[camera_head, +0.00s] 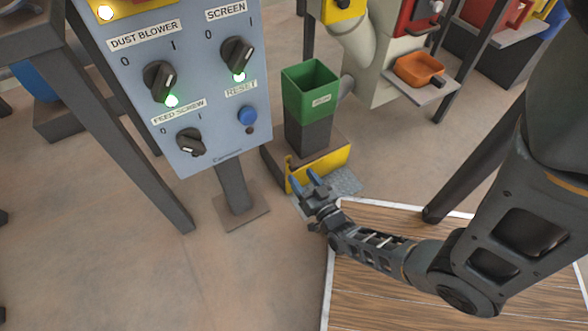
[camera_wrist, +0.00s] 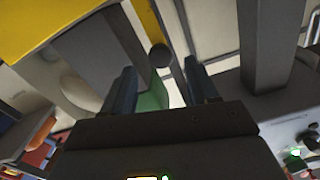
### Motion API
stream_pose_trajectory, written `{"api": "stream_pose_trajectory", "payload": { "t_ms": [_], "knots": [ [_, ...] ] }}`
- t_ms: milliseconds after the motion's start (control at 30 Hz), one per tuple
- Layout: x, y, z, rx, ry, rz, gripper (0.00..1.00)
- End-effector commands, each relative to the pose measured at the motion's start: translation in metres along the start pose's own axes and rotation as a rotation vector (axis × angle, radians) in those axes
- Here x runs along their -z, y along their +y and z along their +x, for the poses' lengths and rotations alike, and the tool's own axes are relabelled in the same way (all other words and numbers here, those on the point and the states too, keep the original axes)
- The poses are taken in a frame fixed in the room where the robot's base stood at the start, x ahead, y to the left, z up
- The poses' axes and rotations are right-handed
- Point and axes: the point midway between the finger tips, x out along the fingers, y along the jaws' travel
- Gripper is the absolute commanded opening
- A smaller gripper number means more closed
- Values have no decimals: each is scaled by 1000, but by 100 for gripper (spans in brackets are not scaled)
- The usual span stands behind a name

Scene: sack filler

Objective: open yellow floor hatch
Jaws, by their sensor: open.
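The yellow floor hatch (camera_head: 334,161) shows in the head view as a yellow panel tilted up from the floor, beside a grey metal plate (camera_head: 347,182). My gripper (camera_head: 308,178) is at the panel's near left part and hides some of it. Its blue fingers are apart. In the wrist view a large yellow surface (camera_wrist: 60,22) fills the upper left, and a dark round knob (camera_wrist: 160,55) appears between the open fingers (camera_wrist: 160,72). I cannot tell whether the fingers touch the hatch or the knob.
A green bin (camera_head: 310,92) stands on a dark post just behind the hatch. The control panel (camera_head: 190,90) on its post is to the left. A wooden platform (camera_head: 400,295) with a pale edge lies at the lower right. Open floor (camera_head: 110,270) is at the lower left.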

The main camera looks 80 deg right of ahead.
Motion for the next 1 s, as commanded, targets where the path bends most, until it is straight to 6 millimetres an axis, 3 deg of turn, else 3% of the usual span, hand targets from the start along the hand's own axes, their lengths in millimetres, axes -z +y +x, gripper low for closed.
{"api": "stream_pose_trajectory", "payload": {
  "t_ms": [300,700,1000],
  "knots": [
    [-1,-1,46,3,2,0,59],
    [0,-1,56,2,-1,0,59],
    [0,-1,55,2,-1,-1,32]
  ]
}}
